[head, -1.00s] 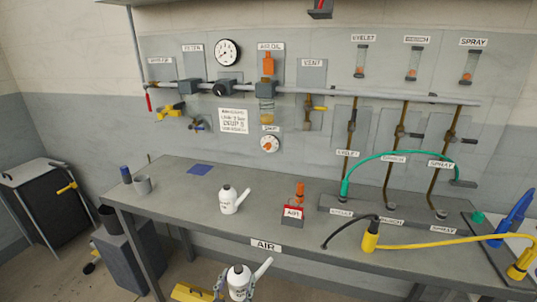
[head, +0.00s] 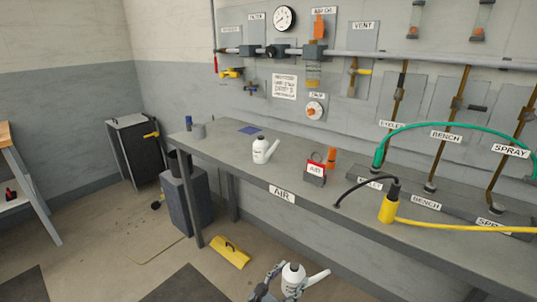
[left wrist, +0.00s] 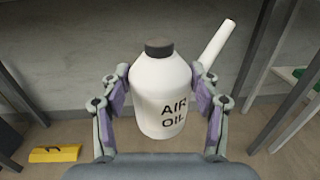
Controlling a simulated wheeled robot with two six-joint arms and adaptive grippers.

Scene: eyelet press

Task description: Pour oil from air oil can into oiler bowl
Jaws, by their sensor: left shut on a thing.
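My left gripper (head: 279,287) is shut on a white can (head: 293,276) at the bottom of the head view, in front of the bench. In the left wrist view the can (left wrist: 161,85) reads "AIR OIL". It has a dark cap and a white spout leaning up to the right, and stands roughly upright between the two fingers (left wrist: 160,112). My right gripper is not in view.
A second white can (head: 263,151) stands on the bench (head: 225,150) near a red-labelled lock block (head: 315,172) and an orange bottle (head: 331,158). Green (head: 430,126) and yellow (head: 450,228) hoses lie to the right. A yellow case (head: 230,252) is on the floor.

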